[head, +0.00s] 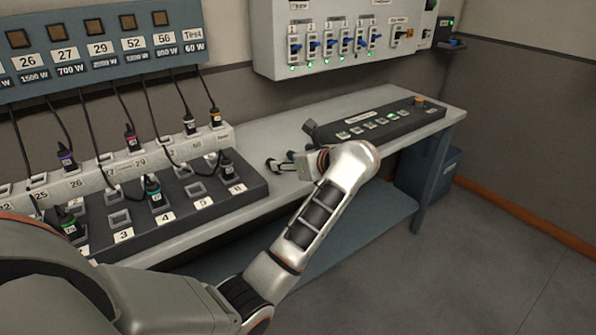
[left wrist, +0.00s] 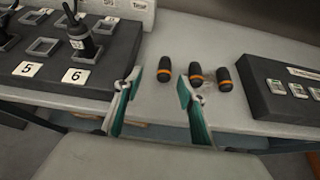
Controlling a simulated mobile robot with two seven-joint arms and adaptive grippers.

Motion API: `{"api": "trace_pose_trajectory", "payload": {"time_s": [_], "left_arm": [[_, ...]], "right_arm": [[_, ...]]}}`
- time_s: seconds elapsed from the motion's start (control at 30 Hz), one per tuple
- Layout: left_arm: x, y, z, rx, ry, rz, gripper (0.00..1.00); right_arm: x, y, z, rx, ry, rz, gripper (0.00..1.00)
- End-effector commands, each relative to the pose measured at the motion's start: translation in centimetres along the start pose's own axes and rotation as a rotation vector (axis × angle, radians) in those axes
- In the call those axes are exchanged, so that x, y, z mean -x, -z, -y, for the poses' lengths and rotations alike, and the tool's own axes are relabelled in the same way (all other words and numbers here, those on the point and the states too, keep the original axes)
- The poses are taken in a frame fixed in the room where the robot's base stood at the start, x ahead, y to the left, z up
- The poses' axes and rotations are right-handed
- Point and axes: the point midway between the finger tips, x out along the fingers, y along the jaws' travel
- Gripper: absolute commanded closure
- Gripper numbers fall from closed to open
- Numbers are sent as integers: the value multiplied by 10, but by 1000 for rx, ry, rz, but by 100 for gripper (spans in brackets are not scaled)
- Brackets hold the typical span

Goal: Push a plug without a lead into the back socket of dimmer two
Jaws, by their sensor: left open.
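Three black plugs with orange bands and no visible leads stand on the bench in the left wrist view: a left plug (left wrist: 164,69), a middle plug (left wrist: 196,75) and a right plug (left wrist: 224,80). My left gripper (left wrist: 160,92) is open and empty; its fingers lie nearer the camera than the plugs. In the head view my left gripper (head: 283,164) is over the bench, right of the black dimmer box (head: 180,217). Dimmer two lies at the box's left end; a green-banded plug (head: 69,224) is in a socket there. Its back socket is not clear. My right gripper is not in view.
A pale outlet strip (head: 95,179) with leads and plugs runs behind the dimmer box. A fader panel (head: 375,124) lies at the right of the bench (head: 270,122). A white switch cabinet (head: 340,62) hangs above.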

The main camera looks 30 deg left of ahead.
Motion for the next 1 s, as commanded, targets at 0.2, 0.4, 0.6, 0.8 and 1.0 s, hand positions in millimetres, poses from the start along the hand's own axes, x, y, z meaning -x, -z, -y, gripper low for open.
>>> {"api": "trace_pose_trajectory", "payload": {"time_s": [0.2, 0.4, 0.6, 0.8, 1.0], "left_arm": [[0, 15, 13, 50, 24, -88, 60], [-23, 20, 13, 44, 20, -87, 60], [-51, 23, 13, 42, 18, -86, 60], [-72, 25, 15, 43, 21, -87, 60], [-83, 22, 15, 45, 23, -85, 60]], "right_arm": [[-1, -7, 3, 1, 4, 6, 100], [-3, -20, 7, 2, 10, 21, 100], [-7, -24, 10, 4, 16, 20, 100], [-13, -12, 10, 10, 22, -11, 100], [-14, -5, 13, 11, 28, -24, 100]]}}
